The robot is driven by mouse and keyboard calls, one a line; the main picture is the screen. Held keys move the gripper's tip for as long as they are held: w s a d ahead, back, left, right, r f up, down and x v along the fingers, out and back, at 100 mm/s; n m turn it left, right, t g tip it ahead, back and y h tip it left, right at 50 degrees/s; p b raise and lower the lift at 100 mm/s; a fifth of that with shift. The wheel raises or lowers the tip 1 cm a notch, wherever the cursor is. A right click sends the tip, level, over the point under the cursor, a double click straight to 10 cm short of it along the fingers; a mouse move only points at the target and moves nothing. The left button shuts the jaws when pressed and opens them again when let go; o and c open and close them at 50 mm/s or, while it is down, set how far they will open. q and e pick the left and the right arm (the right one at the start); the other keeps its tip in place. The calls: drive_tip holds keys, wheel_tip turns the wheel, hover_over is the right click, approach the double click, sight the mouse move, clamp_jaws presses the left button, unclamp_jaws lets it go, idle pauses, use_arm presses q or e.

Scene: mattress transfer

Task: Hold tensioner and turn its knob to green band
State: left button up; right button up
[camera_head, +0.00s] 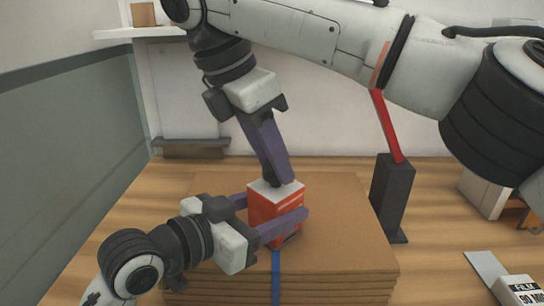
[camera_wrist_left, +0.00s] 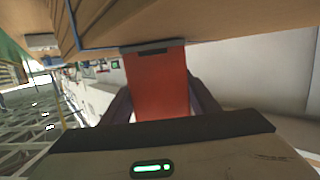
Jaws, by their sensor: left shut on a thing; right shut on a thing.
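The tensioner (camera_head: 270,205) is a red box with a pale top, standing upright on a cardboard stack. My left gripper (camera_head: 272,212) comes in from the left, low down, and is shut on the tensioner's body, one finger on each side. The tensioner also fills the space between the left fingers in the left wrist view (camera_wrist_left: 158,88). My right gripper (camera_head: 283,180) points down from above and is shut at the tensioner's top. Its fingers hide the knob there, and I cannot see the green band or where the knob points.
The brown cardboard stack (camera_head: 345,245) sits on a wooden surface. A blue strap (camera_head: 276,275) runs down its front below the tensioner. A dark post with a red lever (camera_head: 394,190) stands at right. A film box (camera_head: 518,290) lies bottom right.

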use_arm(q)
drive_tip(key=shift+r, duration=0.15)
use_arm(e)
drive_tip(key=o, duration=1.1)
drive_tip(key=shift+c, duration=0.2)
